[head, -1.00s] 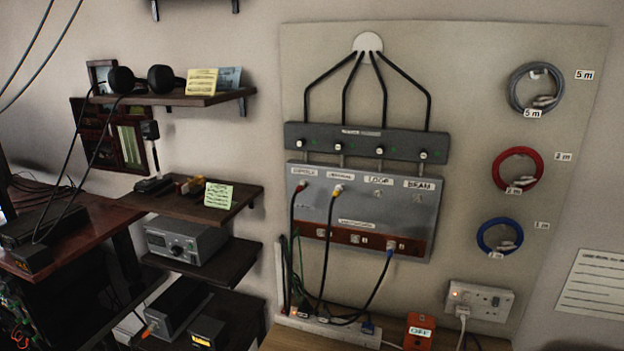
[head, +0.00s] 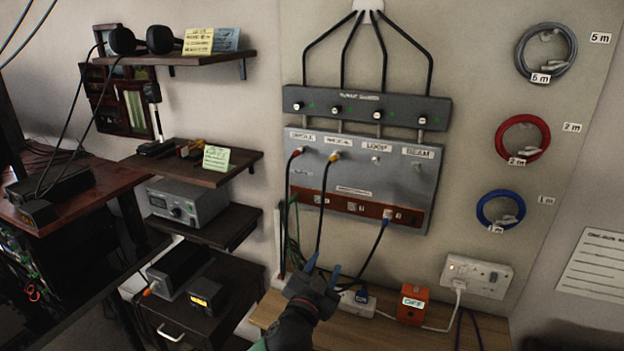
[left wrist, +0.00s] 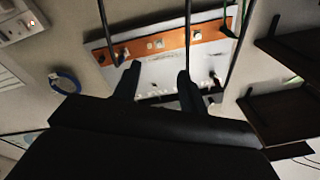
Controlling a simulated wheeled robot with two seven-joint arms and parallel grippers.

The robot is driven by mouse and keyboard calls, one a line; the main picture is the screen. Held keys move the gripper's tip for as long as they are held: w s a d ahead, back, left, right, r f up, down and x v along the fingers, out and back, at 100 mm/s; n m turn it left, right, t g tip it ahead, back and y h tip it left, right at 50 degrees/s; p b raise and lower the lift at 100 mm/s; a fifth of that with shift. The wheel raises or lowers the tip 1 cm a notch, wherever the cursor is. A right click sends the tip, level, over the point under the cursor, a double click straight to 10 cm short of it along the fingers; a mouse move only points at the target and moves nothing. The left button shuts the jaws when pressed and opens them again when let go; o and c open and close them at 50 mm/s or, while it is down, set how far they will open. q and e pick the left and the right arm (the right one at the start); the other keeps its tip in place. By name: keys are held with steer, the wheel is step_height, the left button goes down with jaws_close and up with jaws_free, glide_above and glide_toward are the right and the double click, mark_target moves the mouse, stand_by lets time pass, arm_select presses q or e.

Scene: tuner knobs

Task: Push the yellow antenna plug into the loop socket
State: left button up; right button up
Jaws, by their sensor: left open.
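The yellow plug (head: 334,157) sits at the second socket of the upper row on the grey panel (head: 402,187), with a black cable hanging from it. The loop socket (head: 375,160), under the LOOP label (head: 375,146), is bare. My left gripper (head: 324,267) is open and empty, low in front of the panel, below the yellow plug and apart from it. In the left wrist view the open fingers (left wrist: 156,84) point at the panel, which appears upside down. My right gripper is not in view.
A red plug (head: 296,153) is at the left socket, and a blue plug (head: 387,221) is on the brown strip. Hanging cables cross in front of the panel. An orange box (head: 413,305) and a power strip stand on the bench below. Shelves jut out at left.

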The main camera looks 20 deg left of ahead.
arm_select(q)
steer(key=d+r+m+g+h, duration=0.5)
steer(key=d+r+m+h, duration=0.2)
steer(key=r+m+h, duration=0.5)
steer(key=d+r+m+g+h, duration=0.5)
steer(key=d+r+m+h, duration=0.35)
steer(key=m, duration=0.55)
steer(key=m+y, duration=0.3)
steer(key=y, duration=1.4)
glide_toward(332, 156)
steer(key=p+x, duration=0.3)
steer(key=x, duration=0.4)
steer(key=shift+w+d+f+p, duration=0.2)
steer(key=shift+w+f+p, duration=0.1)
steer(key=shift+w+f, duration=0.15)
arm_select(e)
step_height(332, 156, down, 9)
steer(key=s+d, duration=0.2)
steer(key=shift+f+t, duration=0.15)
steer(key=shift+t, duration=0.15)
